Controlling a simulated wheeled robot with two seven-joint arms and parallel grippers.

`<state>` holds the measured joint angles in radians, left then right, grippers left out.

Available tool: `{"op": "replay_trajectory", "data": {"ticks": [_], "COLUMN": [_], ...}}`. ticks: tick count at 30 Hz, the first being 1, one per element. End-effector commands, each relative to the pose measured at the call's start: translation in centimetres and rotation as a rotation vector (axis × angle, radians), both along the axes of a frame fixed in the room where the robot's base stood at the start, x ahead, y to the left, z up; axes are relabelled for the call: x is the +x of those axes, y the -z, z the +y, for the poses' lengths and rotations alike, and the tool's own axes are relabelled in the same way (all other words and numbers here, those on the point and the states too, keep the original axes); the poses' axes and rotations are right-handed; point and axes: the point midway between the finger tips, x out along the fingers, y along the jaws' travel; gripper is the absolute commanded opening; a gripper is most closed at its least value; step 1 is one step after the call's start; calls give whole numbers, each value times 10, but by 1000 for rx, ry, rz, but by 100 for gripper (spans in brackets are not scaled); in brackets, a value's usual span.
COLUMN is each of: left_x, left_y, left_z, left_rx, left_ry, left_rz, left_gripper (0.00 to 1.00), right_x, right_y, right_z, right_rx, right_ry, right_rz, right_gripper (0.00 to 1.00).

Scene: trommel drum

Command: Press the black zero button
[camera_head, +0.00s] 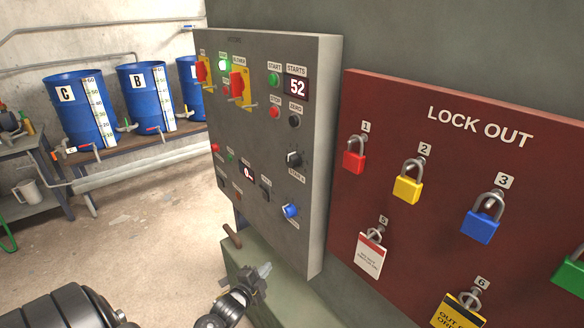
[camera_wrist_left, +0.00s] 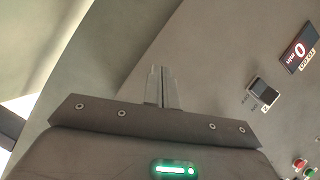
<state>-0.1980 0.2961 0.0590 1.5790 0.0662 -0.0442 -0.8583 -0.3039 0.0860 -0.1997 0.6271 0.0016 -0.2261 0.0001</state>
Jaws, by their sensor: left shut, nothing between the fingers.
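The black zero button (camera_head: 294,121) is on the grey control panel (camera_head: 320,150) in the head view, below the ZERO label and to the right of the red stop button (camera_head: 274,112). My left gripper (camera_head: 264,270) is shut and empty, low in front of the panel's lower part, well below the zero button and apart from it. In the left wrist view its closed fingers (camera_wrist_left: 161,88) point towards the grey panel, and the zero button is not in that view. My right gripper is not in view.
The panel also carries a display reading 52 (camera_head: 297,87), a green start button (camera_head: 273,79), a black knob (camera_head: 294,158) and a blue knob (camera_head: 291,210). A red lock-out board (camera_head: 400,140) with padlocks is at the right. Blue barrels (camera_head: 80,108) stand at the back left.

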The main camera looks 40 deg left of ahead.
Motion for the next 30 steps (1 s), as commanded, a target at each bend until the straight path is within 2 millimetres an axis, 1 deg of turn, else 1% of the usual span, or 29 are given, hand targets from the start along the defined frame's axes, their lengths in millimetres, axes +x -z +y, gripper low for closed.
{"op": "replay_trajectory", "data": {"ticks": [1,2,3,4,5,6,8,9,11,12,14,15,18,21,24,27,30], "left_x": [9,13,18,21,23,24,24,23,18,14,6,-1,-18,-34,-46,-53,-56], "left_y": [-39,-60,-88,-109,-130,-158,-201,-229,-271,-298,-336,-359,-409,-446,-469,-482,-486], "left_z": [4,6,8,9,10,11,12,11,9,7,4,1,-6,-13,-18,-21,-22], "left_rx": [54,89,138,173,209,258,333,383,460,511,585,630,733,811,866,895,907], "left_ry": [11,17,23,26,29,32,33,32,26,22,11,3,-20,-44,-63,-73,-77], "left_rz": [-62,-98,-148,-186,-222,-270,-343,-393,-466,-515,-585,-628,-723,-798,-848,-875,-885], "left_gripper": [0,0,0,0,0,0,0,0,0,0,0,0,0,0,0,0,0], "right_x": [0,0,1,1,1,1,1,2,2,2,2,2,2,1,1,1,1], "right_y": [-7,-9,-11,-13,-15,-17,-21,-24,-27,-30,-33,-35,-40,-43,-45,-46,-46], "right_z": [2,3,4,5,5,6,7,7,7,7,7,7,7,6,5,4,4], "right_rx": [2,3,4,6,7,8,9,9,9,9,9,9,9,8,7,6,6], "right_ry": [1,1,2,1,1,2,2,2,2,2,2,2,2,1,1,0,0], "right_rz": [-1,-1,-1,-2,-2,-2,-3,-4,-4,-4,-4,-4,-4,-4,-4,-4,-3], "right_gripper": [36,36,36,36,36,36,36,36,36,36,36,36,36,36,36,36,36]}}
